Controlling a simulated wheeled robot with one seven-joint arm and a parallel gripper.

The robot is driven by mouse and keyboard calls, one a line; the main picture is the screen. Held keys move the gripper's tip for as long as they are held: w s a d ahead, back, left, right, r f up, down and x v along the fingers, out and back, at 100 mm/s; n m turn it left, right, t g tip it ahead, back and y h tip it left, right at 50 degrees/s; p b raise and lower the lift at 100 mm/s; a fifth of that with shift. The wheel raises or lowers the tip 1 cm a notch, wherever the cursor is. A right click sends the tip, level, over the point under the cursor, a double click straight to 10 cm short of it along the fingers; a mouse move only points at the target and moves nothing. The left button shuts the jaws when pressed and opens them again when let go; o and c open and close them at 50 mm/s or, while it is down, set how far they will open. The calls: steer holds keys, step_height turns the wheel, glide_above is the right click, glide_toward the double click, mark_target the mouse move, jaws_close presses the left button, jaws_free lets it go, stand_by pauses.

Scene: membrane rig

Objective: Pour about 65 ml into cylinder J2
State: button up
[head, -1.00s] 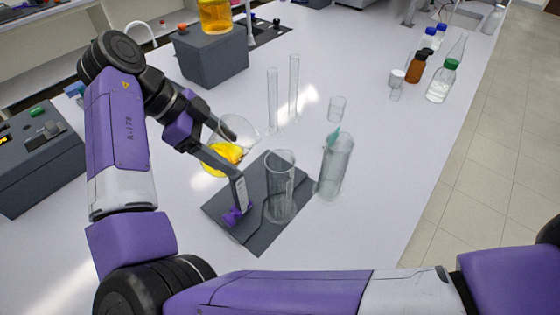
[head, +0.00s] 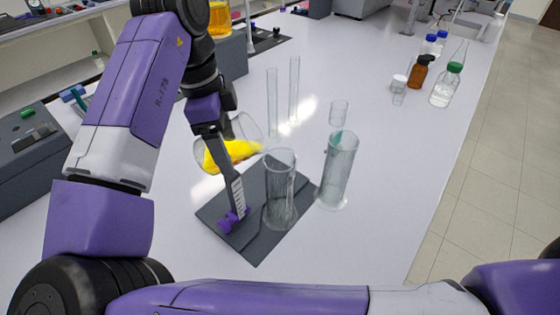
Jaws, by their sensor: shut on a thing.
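My gripper (head: 222,155) is shut on a clear glass beaker (head: 244,125) with yellow liquid (head: 232,152) in it. The beaker is steeply tilted to the right, and the liquid reaches towards its lip. The lip is close to the rim of a clear cylinder (head: 281,190) that stands upright on a dark mat (head: 252,243). I see no yellow in this cylinder and cannot make out a stream. A second wide cylinder (head: 338,170) stands upright to the right, with something teal near its top. No J2 mark is readable on either. My gripper hides part of the beaker.
Two slim cylinders (head: 272,102) and a small glass (head: 338,112) stand behind. Bottles (head: 420,71) are at the back right. A grey block (head: 232,58) carries an amber vessel (head: 220,18).

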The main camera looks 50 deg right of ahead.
steer(key=shift+f+t+b, duration=0.15)
steer(key=shift+t+b, duration=0.15)
steer(key=shift+b, duration=0.1)
steer(key=shift+s+d+r+t+y+b, duration=0.15)
steer(key=shift+r+t+y+b, duration=0.5)
steer(key=shift+y, duration=0.25)
steer(key=shift+s+d+r+t+y+p, duration=0.4)
steer(key=shift+s+d+t+y+p, duration=0.05)
steer(key=shift+s+d+y+p, duration=0.1)
stand_by(1.7)
